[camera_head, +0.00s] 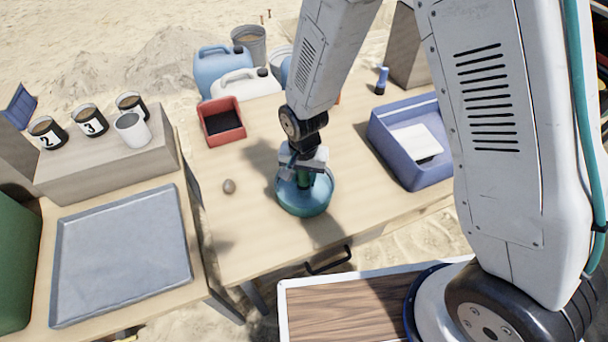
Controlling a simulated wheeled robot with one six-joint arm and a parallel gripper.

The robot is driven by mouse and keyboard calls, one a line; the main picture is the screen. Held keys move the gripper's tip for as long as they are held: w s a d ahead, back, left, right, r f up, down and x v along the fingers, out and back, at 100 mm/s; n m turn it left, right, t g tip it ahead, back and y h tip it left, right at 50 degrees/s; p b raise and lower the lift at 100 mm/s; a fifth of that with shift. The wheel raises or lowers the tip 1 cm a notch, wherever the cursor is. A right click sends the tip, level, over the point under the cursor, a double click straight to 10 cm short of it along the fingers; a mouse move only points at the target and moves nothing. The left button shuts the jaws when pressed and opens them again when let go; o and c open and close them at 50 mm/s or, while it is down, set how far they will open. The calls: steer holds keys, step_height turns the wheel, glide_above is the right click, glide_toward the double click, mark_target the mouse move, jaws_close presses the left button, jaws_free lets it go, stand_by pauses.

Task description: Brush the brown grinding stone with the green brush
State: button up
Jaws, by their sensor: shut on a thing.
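A small brown-grey stone (229,186), which looks like the grinding stone, lies on the wooden table (245,240), left of my gripper. My gripper (303,173) points down and is shut on a dark green upright piece, which appears to be the green brush (303,182). The lower end of the brush is over or in a round teal vessel (305,208) on the table. I cannot tell whether it touches the vessel's bottom. The jaws partly hide the brush, and its bristles are not clear.
A red bin (237,133) stands behind the stone, and a blue bin (440,180) with a white thing inside is to the right. Blue and white jugs and a blue flashlight-like thing (381,80) stand at the back. A grey tray (68,250) and several cups are left. Table front is clear.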

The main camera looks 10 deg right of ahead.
steer(key=shift+s+d, duration=0.25)
steer(key=shift+s, duration=0.45)
steer(key=shift+w+a+f, duration=0.1)
steer(key=shift+w+a, duration=0.1)
steer(key=shift+w, duration=0.3)
steer(key=shift+w+a, duration=0.15)
steer(key=shift+w, duration=0.35)
steer(key=shift+s+d, duration=0.2)
steer(key=shift+s, duration=0.3)
steer(key=shift+s+d, duration=0.15)
steer(key=shift+s, duration=0.35)
steer(key=shift+w+a, duration=0.2)
steer(key=shift+w, duration=0.3)
steer(key=shift+w+a, duration=0.15)
steer(key=shift+w, duration=0.35)
steer(key=shift+s+d, duration=0.2)
steer(key=shift+s, duration=0.3)
steer(key=shift+s+d, duration=0.15)
steer(key=shift+s, duration=0.35)
steer(key=shift+w+a, duration=0.2)
steer(key=shift+w, duration=0.3)
steer(key=shift+w+a, duration=0.15)
steer(key=shift+w, duration=0.35)
steer(key=shift+r, duration=4.65)
